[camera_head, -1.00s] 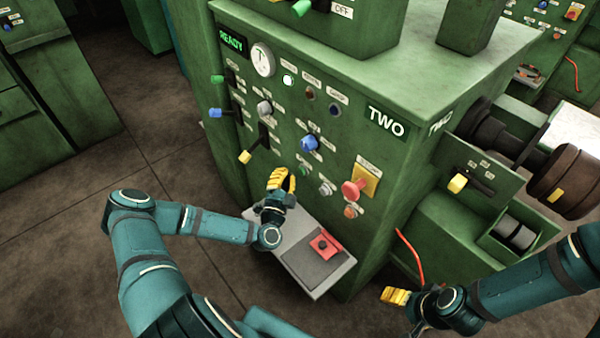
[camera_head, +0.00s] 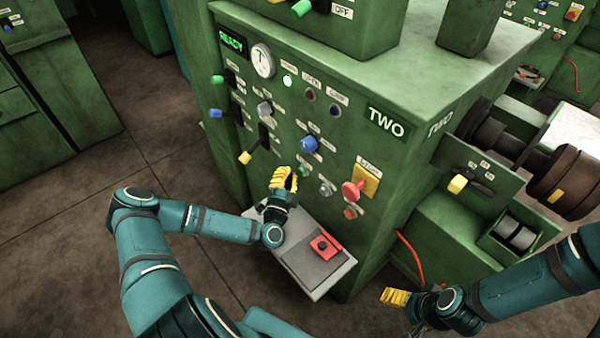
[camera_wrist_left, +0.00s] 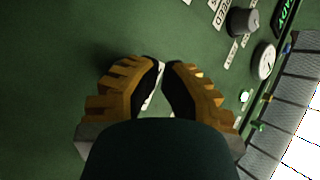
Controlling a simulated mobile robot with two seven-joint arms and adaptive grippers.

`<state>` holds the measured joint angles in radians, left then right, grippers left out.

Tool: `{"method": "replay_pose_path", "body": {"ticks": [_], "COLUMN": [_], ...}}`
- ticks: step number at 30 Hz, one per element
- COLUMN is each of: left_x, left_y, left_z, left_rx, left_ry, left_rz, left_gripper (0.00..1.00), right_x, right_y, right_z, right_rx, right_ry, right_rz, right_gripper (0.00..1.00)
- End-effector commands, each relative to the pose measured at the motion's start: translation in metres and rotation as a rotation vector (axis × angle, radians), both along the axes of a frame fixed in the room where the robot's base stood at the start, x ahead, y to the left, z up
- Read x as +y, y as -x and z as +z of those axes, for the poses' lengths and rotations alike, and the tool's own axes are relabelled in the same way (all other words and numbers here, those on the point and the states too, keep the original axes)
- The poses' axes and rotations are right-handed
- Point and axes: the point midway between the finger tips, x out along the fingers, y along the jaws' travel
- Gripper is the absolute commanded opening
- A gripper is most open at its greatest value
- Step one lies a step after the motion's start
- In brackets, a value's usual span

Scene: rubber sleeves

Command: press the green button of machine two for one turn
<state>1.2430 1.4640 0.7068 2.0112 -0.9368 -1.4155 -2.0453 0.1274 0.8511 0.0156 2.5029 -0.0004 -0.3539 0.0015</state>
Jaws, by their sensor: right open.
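Machine two (camera_head: 400,75) is a green cabinet with a "TWO" sign (camera_head: 387,122) and a lit READY display (camera_head: 232,42). Its small green button (camera_head: 303,170) sits low on the front panel, just right of my left gripper (camera_head: 286,172). The left gripper is in front of the panel, apart from or touching it I cannot tell. In the left wrist view its yellow fingers (camera_wrist_left: 163,66) meet almost tip to tip, with nothing held, and a white label shows between them; the green button is not visible there. My right gripper (camera_head: 388,296) is open and empty, low at the right.
A red mushroom knob (camera_head: 352,190) on a yellow plate, a blue knob (camera_head: 309,144) and a yellow-tipped lever (camera_head: 246,157) surround the area. Open floor lies left.

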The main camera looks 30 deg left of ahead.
Motion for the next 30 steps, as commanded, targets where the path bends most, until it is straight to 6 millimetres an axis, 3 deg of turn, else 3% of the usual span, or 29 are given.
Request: {"method": "replay_pose_path", "body": {"ticks": [30], "left_x": [-0.0031], "left_y": [-0.008], "left_z": [0.0], "left_rx": [0.0], "left_ry": [0.0], "left_rz": [0.0], "left_gripper": [0.0], "right_x": [0.0], "right_y": [0.0], "right_z": [0.002], "right_rx": [0.0], "right_ry": [0.0], "right_rz": [0.0], "right_gripper": [0.74]}}
